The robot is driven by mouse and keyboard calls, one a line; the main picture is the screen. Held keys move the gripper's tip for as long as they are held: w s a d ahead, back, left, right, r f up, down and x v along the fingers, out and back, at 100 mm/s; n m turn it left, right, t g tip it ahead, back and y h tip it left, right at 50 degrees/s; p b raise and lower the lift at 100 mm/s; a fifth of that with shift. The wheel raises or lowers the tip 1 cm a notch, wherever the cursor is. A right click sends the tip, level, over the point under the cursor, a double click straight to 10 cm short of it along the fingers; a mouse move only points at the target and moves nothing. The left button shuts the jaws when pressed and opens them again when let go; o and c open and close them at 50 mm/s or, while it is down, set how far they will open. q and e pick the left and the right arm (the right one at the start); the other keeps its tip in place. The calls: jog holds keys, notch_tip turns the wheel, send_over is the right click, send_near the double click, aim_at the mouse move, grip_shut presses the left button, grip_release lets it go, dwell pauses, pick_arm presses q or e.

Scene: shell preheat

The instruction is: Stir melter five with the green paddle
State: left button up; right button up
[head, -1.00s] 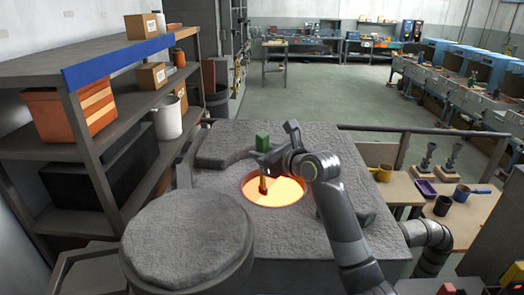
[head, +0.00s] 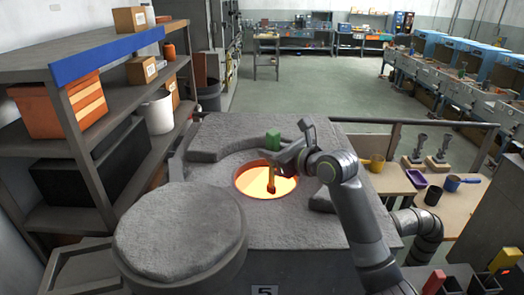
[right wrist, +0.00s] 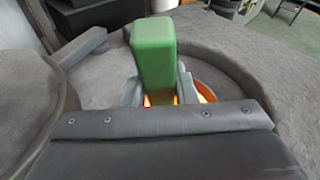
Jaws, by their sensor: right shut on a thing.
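The melter (head: 210,163) is a grey block with a "5" plate (head: 265,291) on its front. Its round opening (head: 240,190) glows orange-yellow. The green paddle (head: 273,140) stands roughly upright over the opening, its green handle end on top and its lower shaft down in the glow; the tip is hidden. My right gripper (head: 278,160) is shut on the paddle just under the green end. The green end also fills the middle of the right wrist view (right wrist: 154,55), between the fingers (right wrist: 155,92). My left gripper is not in view.
A round grey lid (head: 180,235) sits front left of the opening. A shelf with boxes and pots (head: 85,125) stands on the left. Small tables at right hold a yellow mug (head: 377,163), a purple tray (head: 416,178) and a blue-handled pan (head: 453,183).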

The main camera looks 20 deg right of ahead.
jog(key=shift+s+d, duration=0.1)
jog(key=shift+d, duration=0.2)
jog(key=shift+a, duration=0.1)
jog(key=w+d, duration=0.2)
jog(key=w, duration=0.1)
jog(key=shift+w+d, duration=0.1)
jog(key=shift+w, duration=0.2)
jog(key=shift+r, duration=0.1)
